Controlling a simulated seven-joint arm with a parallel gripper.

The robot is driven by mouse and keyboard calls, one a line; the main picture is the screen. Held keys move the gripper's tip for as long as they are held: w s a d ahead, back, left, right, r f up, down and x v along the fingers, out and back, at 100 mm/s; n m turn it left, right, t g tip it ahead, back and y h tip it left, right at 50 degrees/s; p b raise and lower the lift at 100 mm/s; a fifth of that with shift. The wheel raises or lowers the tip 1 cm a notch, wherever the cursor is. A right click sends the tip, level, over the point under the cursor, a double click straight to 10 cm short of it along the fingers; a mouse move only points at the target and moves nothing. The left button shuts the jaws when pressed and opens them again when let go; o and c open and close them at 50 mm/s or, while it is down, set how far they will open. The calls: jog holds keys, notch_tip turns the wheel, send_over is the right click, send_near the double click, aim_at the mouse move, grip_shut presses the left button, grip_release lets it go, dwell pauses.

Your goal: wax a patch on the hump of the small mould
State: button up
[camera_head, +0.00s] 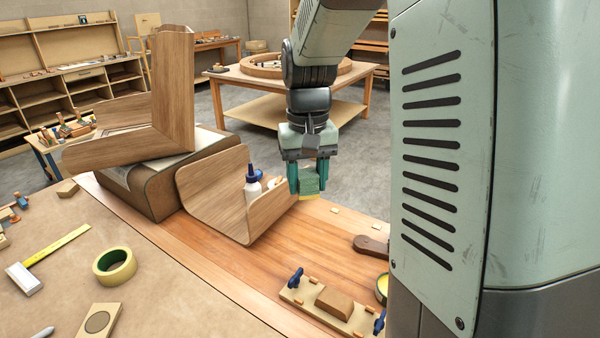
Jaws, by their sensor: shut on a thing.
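The small mould (299,297) is a pale board at the lower middle right, with a rounded brown wooden hump (335,302) on it. Blue clamps sit at its two ends. My gripper (308,181) points down and is shut on a green and yellow pad (309,182). It holds the pad behind the mould, beside the right wall of a bent wooden piece. A round tin with yellow content (382,288), likely wax, is partly hidden by my body at the right. I cannot see any wax patch on the hump.
The bent wooden piece (215,200) holds a white bottle with a blue cap (253,184). A large mould (150,193) bears a tall wooden corner piece (174,95). A brown-handled tool (370,246) lies at right. Bare bench top (300,245) lies between gripper and small mould.

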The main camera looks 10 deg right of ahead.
jog(key=d+f, duration=0.5)
jog(key=f, duration=0.5)
send_over(338, 293)
jog(key=w, duration=0.1)
notch_tip(338, 293, down, 10)
jog(key=shift+d+f, duration=0.25)
jog(key=shift+f, duration=1.5)
jog(key=shift+d+f, duration=0.2)
jog(key=shift+f, duration=1.5)
jog(key=shift+s+a+f, duration=0.15)
jog(key=shift+f, duration=0.05)
jog(key=shift+s+a, duration=0.3)
jog(key=shift+s+a+r, duration=0.25)
jog(key=shift+s+a, duration=0.55)
jog(key=shift+s, duration=0.05)
jog(key=shift+s+a+r, duration=0.2)
jog(key=shift+s+a, duration=0.6)
jog(key=shift+w+d, duration=2)
jog(key=shift+d, duration=0.2)
jog(key=shift+s+a+r, duration=0.1)
jog(key=shift+s+a, duration=2.1)
jog(key=shift+a, duration=0.05)
jog(key=shift+w+d, duration=2.2)
notch_tip(338, 293, up, 6)
jog(key=shift+r, duration=0.25)
jog(key=shift+a+f, duration=0.1)
jog(key=shift+f, duration=0.05)
